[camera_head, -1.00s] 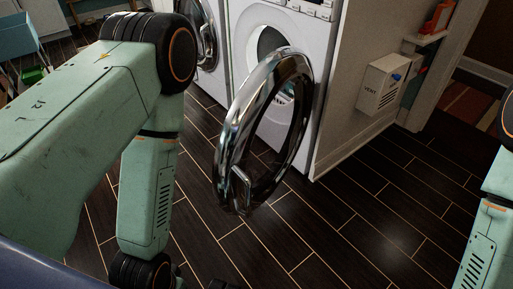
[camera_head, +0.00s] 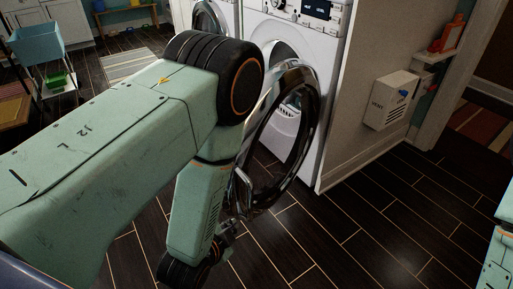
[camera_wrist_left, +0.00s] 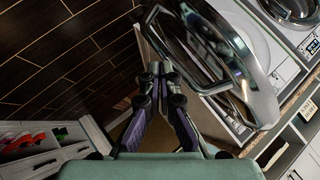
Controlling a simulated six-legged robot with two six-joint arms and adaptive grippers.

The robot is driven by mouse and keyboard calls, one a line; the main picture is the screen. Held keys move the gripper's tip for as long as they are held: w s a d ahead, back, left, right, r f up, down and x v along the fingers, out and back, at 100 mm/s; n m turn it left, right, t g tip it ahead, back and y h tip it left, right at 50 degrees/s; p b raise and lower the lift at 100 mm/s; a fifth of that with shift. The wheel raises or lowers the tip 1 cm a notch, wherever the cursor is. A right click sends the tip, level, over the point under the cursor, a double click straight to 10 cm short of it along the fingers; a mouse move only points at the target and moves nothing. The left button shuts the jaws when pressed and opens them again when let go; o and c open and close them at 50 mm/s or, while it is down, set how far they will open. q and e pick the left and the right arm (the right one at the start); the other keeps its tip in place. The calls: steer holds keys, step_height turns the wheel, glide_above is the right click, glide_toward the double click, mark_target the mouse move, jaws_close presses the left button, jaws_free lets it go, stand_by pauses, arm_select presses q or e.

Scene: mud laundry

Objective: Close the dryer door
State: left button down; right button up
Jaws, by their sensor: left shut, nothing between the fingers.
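The dryer (camera_head: 325,75) is white, and its round door (camera_head: 303,70) stands swung open towards me. The door is a thick chrome ring with dark glass and a handle (camera_head: 243,190) on its near lower side. My left arm comes in from the left and hides part of the ring's left side. My left gripper (camera_head: 230,236) is low, beside the handle side of the door. In the left wrist view, its fingers (camera_wrist_left: 155,70) are shut and empty, just left of the chrome door (camera_wrist_left: 265,100). I cannot tell whether they touch it. My right gripper is out of view.
Another white front-loader (camera_head: 211,18) stands left of the dryer. A wall with a white vent box (camera_head: 391,100) is on the right. Dark tiled floor (camera_head: 370,230) is clear in front. A blue basin on a stand (camera_head: 37,42) is at the back left.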

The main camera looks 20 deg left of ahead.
mark_target(255, 145)
arm_select(q)
steer(key=w+d+r+m+t+h, duration=0.1)
steer(key=w+d+r+m+t, duration=0.1)
steer(key=w+r+m+t, duration=0.25)
steer(key=w+d+r+m+t+h, duration=0.1)
steer(key=w+d+r+m+t, duration=0.15)
steer(key=r+m, duration=0.35)
steer(key=shift+n, duration=0.75)
steer(key=shift+w+a+r+b, duration=0.25)
steer(key=shift+w+a+b, duration=0.4)
steer(key=shift+w, duration=1.2)
steer(key=shift+w+a+r+b, duration=0.2)
steer(key=shift+w+a+b, duration=0.5)
steer(key=shift+w, duration=1.15)
steer(key=shift+w+a+r+b, duration=0.25)
steer(key=shift+w+a+b, duration=0.4)
steer(key=shift+w, duration=1.2)
